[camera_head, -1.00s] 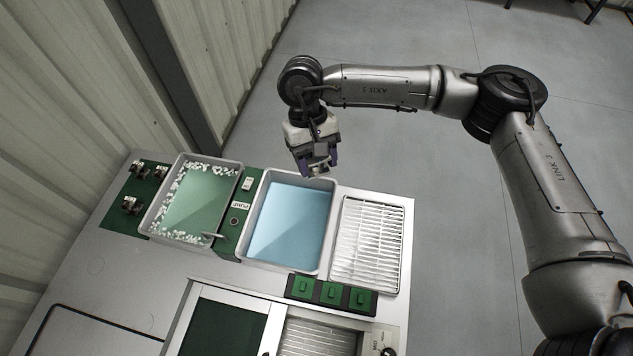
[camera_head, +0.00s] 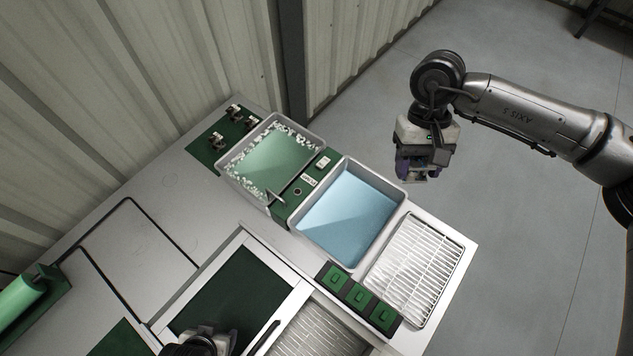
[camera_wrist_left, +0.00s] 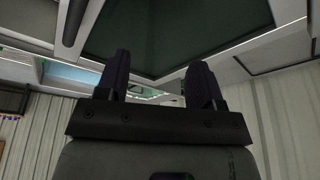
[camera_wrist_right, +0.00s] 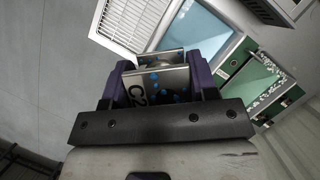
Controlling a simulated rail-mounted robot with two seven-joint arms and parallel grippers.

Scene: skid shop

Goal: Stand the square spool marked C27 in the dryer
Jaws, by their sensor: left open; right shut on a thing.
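The square spool marked C27 (camera_wrist_right: 155,88) is between the purple fingers of my right gripper (camera_wrist_right: 160,85), which is shut on it. Its pale face shows "C2" and blue spots; the rest of the mark is hidden. In the head view my right gripper (camera_head: 423,172) hangs beyond the blue bath, off the bench's far right edge. My left gripper (camera_wrist_left: 160,85) is open and empty, near a dark green framed panel (camera_wrist_left: 165,35). Only its dark top shows at the bottom of the head view. The slatted bay (camera_head: 318,336) beside the panel may be the dryer; I cannot tell.
A tray of green liquid with white foam (camera_head: 270,158), a blue bath (camera_head: 348,215) and a white slatted rack (camera_head: 415,262) line the bench's far side. Green switches (camera_head: 358,296) sit in front. A green roller (camera_head: 25,297) is at the left. Corrugated walls stand behind.

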